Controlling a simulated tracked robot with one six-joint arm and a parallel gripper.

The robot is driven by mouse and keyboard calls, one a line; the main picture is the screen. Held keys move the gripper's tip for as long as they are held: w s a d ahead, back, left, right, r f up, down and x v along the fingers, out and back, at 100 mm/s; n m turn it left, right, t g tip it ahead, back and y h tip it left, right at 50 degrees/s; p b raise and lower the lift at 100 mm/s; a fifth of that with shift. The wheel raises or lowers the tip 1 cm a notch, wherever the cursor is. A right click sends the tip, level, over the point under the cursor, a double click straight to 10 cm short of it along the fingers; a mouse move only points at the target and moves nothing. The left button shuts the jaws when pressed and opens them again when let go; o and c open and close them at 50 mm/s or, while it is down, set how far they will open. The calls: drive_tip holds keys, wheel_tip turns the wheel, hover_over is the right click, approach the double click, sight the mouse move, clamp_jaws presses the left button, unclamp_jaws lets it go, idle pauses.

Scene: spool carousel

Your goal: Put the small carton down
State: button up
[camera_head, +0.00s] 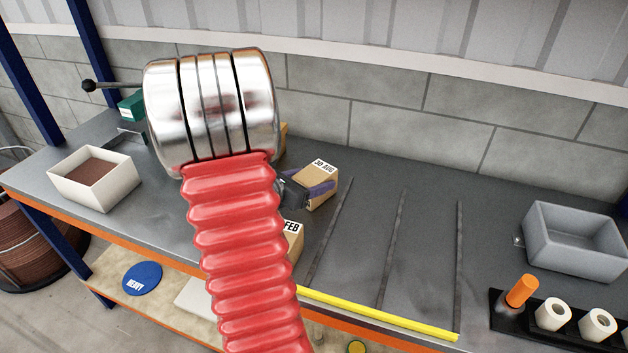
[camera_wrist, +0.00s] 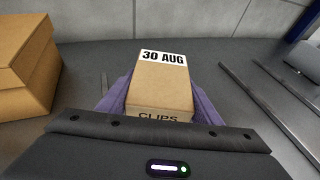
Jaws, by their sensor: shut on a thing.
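The small carton (camera_wrist: 160,85) is brown, with a white label reading "30 AUG" and the word "CLIPS" on its near face. In the wrist view it sits between the purple fingers of my gripper (camera_wrist: 158,100), which is shut on it. In the head view the carton (camera_head: 318,178) is over the grey bench, right of my red arm, with one purple finger along its side. I cannot tell whether its underside touches the bench.
Another carton marked "FEB" (camera_head: 292,238) is partly hidden by my arm. A larger carton (camera_wrist: 24,65) stands left in the wrist view. Dark strips (camera_head: 390,250) divide the bench. A yellow strip (camera_head: 380,314) runs along the front edge. A grey bin (camera_head: 572,255) stands right.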

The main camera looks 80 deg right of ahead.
drive_tip(key=o, duration=1.4)
drive_tip(key=shift+f, duration=0.1)
drive_tip(key=shift+w+a+r, duration=0.2)
drive_tip(key=shift+a+r, duration=0.05)
drive_tip(key=shift+a, duration=0.05)
drive_tip(key=v, duration=1.1)
drive_tip(key=shift+a, duration=0.15)
drive_tip(key=shift+r, duration=0.1)
